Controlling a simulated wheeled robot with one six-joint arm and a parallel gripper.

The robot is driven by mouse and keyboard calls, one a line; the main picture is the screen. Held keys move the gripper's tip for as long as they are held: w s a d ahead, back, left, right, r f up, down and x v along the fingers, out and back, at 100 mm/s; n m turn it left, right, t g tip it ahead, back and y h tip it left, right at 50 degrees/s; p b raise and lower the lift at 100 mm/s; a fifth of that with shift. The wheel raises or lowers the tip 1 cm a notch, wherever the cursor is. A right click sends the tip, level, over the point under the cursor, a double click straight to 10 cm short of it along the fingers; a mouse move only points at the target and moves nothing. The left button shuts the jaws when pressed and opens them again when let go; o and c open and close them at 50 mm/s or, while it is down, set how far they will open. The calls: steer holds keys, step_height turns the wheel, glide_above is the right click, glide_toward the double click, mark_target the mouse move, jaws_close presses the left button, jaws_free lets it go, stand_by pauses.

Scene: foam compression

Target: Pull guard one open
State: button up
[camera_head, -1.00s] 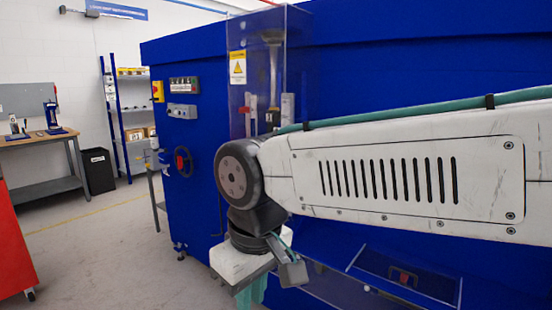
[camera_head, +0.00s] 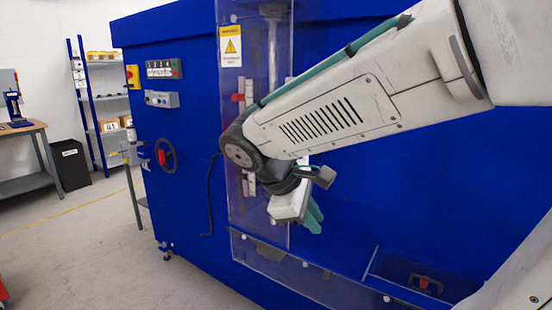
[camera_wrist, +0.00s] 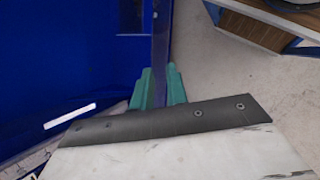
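A tall clear guard panel (camera_head: 262,110) with a yellow warning label (camera_head: 231,46) stands against the blue machine in the head view. My gripper (camera_head: 314,216), with teal fingers, is in front of the machine, near the guard's right side. The wrist view shows both teal fingers (camera_wrist: 158,88) with a narrow gap between them. A greyish-blue strip (camera_wrist: 161,35) lines up with that gap. I cannot tell whether the fingers hold it or whether it lies beyond them. No guard is clearly labelled as one.
A lower clear panel with a red latch (camera_head: 425,285) is at the bottom right. A red-hubbed handwheel (camera_head: 165,157) and control boxes (camera_head: 164,69) are on the machine's left. Shelves (camera_head: 98,85), a black bin (camera_head: 70,165) and clear floor (camera_head: 95,245) lie left.

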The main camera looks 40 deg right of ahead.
steer(key=w+d+r+n+t+h, duration=0.15)
steer(key=w+n+h, duration=0.5)
steer(key=w, duration=0.65)
steer(key=w+d+r+n+t+h, duration=0.1)
steer(key=w+n+t+h, duration=0.35)
steer(key=w, duration=0.85)
steer(key=d+n, duration=0.1)
steer(key=d, duration=0.1)
steer(key=d+g, duration=0.1)
steer(key=d, duration=0.2)
steer(key=d+n, duration=0.1)
steer(key=d, duration=0.1)
steer(key=shift+w+d+n+g, duration=0.3)
steer(key=shift+w, duration=0.1)
jaws_close()
